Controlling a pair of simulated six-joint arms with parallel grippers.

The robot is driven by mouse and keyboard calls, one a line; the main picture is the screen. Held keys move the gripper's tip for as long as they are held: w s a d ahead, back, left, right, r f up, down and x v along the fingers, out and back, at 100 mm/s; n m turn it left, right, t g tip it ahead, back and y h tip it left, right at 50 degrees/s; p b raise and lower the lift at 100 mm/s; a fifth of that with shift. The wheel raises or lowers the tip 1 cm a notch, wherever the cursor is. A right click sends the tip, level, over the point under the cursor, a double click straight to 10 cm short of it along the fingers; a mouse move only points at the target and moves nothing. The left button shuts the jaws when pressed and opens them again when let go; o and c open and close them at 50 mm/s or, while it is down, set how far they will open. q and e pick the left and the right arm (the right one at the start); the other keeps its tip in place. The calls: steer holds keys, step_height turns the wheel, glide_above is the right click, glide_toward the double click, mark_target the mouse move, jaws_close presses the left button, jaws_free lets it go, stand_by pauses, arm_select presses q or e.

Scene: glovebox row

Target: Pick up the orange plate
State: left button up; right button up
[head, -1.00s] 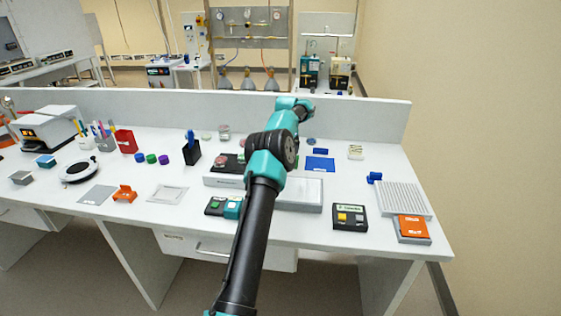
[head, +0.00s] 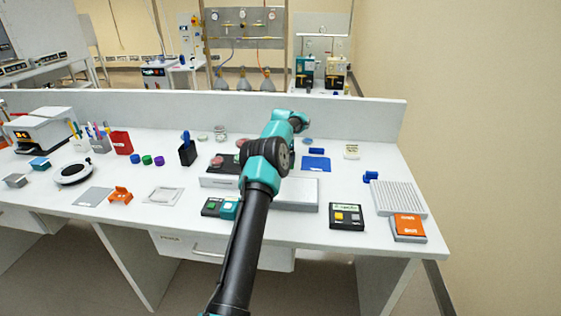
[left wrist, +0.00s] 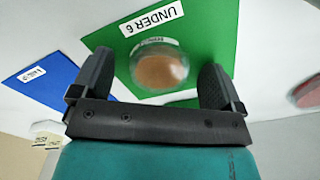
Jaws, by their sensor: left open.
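A round, clear-lidded plate with orange-brown contents (left wrist: 158,68) lies on a green mat (left wrist: 205,38) marked "UNDER 6" in the left wrist view. My left gripper (left wrist: 158,75) is open, with one finger on each side of the plate as seen from the wrist. I cannot tell whether the fingers touch it. In the head view my left arm reaches to the back middle of the bench and hides its own gripper and the plate. My right gripper is in neither view.
A blue mat (head: 316,164) lies right of my arm. A reddish dish (left wrist: 307,93) shows at the wrist view's right edge. An orange panel (head: 408,226) lies at the bench's front right, beside a ribbed grey tray (head: 398,198). A black button box (head: 347,215) stands near the front edge.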

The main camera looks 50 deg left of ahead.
arm_select(q)
steer(key=c, duration=1)
steer(key=shift+r, duration=0.1)
step_height(320, 180, up, 10)
stand_by(0.4)
stand_by(0.5)
